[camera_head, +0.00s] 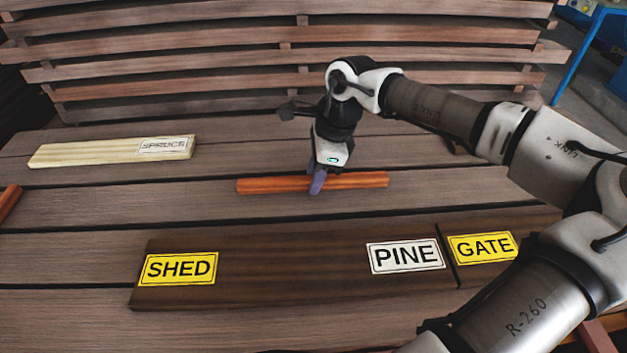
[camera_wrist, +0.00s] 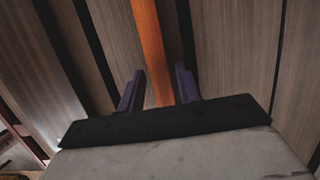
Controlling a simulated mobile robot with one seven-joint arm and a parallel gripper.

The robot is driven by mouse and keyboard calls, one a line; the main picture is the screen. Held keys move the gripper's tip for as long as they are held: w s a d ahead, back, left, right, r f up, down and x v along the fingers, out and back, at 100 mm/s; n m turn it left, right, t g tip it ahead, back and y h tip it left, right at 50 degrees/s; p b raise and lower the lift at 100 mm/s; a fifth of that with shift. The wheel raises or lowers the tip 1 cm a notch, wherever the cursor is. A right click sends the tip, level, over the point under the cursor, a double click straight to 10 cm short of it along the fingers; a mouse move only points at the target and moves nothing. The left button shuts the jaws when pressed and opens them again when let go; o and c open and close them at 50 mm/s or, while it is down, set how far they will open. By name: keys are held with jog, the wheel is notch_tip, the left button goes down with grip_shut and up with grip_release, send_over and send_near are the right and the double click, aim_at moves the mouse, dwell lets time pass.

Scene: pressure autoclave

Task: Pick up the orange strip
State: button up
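The orange strip (camera_head: 357,180) lies flat on the brown slatted boards near the middle of the head view. My gripper (camera_head: 317,186) points down at the strip's middle, and its purple fingers overlap the strip in that view. In the wrist view the strip (camera_wrist: 150,45) runs up between the two fingers of my gripper (camera_wrist: 159,90). The fingers stand apart, one on each side, with a visible gap between the left finger and the strip. I cannot tell whether the right finger touches it.
A pale board with a SPRUCE label (camera_head: 110,152) lies at left. A dark board (camera_head: 290,265) with SHED and PINE labels lies in front, beside a GATE label (camera_head: 482,247). A slatted wooden back (camera_head: 220,75) rises behind. Bare boards surround the strip.

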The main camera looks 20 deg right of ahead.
grip_shut()
notch_tip(320, 180, up, 20)
jog(key=p, duration=0.7)
